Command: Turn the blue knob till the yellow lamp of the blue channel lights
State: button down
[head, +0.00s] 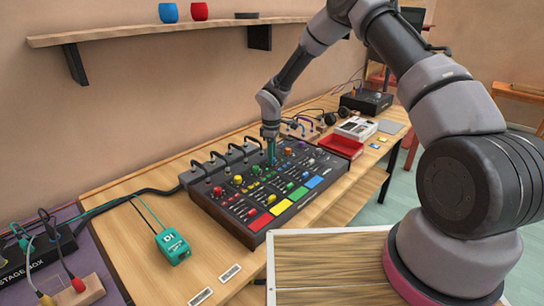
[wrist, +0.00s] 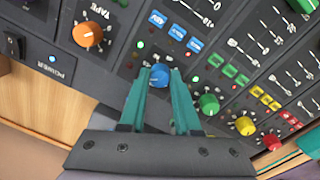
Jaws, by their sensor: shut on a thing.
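The mixer (head: 246,222) stands on the wooden table, with red, yellow, green and blue pads along its front edge. In the wrist view the blue knob (wrist: 159,77) sits between the teal fingertips of my gripper (wrist: 161,72), which is shut on it. A pale mark shows on the knob's top. Small lamps lie in a row beside the blue channel's buttons (wrist: 168,27); I see no clear yellow glow there. In the head view my gripper (head: 270,152) points down at the back part of the mixer and hides the blue knob.
Green (wrist: 208,104), yellow (wrist: 245,126) and red (wrist: 272,142) knobs run to the right, close to my fingers. An orange TAPE knob (wrist: 88,35) is at the upper left. A teal DI box (head: 172,246) and a red tray (head: 340,146) flank the mixer. A shelf (head: 180,33) hangs above.

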jog(key=shift+m, duration=2.7)
jog(key=c, duration=0.6)
grip_release()
jog(key=r, duration=1)
jog(key=shift+s+a+r, duration=0.15)
jog(key=shift+a+r, duration=0.05)
jog(key=shift+r, duration=0.2)
